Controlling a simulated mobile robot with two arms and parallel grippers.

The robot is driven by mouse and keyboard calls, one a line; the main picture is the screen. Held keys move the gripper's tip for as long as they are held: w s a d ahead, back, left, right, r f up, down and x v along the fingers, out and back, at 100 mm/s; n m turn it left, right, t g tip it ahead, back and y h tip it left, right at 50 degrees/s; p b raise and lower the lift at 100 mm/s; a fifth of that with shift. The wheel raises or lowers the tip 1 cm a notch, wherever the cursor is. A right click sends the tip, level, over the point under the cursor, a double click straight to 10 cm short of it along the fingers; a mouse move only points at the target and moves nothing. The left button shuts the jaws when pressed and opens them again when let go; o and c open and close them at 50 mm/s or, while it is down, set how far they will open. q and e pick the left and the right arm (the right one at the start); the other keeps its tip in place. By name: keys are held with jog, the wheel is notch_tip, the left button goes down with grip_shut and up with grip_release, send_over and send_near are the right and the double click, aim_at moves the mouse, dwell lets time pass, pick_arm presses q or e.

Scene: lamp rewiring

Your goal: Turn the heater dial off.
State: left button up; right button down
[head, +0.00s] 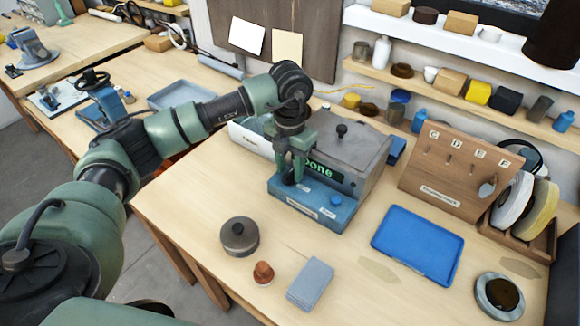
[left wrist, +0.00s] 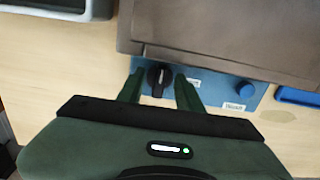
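The heater is a blue box with a grey lid (head: 340,148) topped by a black knob, standing mid-table in the head view. Its green-lit display (head: 325,171) shows letters ending in "one"; my gripper hides the start. A round blue knob (head: 336,201) is on its front right, also in the left wrist view (left wrist: 245,89). My left gripper (head: 290,178) points down at the heater's front left. In the left wrist view, a black dial (left wrist: 158,76) with a pale mark sits between its two open fingers (left wrist: 159,92), with small gaps visible. My right gripper is not in view.
A white bin (head: 252,140) stands left of the heater. A blue tray (head: 418,244) and a wooden holder with letters (head: 455,170) are to the right. A round dark pot (head: 239,236), a brown piece (head: 263,273) and a grey block (head: 310,283) lie in front.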

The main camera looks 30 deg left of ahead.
aim_at(290, 171)
pick_arm(q)
notch_tip(290, 171, up, 8)
jog(key=shift+f+b, duration=0.15)
jog(key=shift+b, duration=0.8)
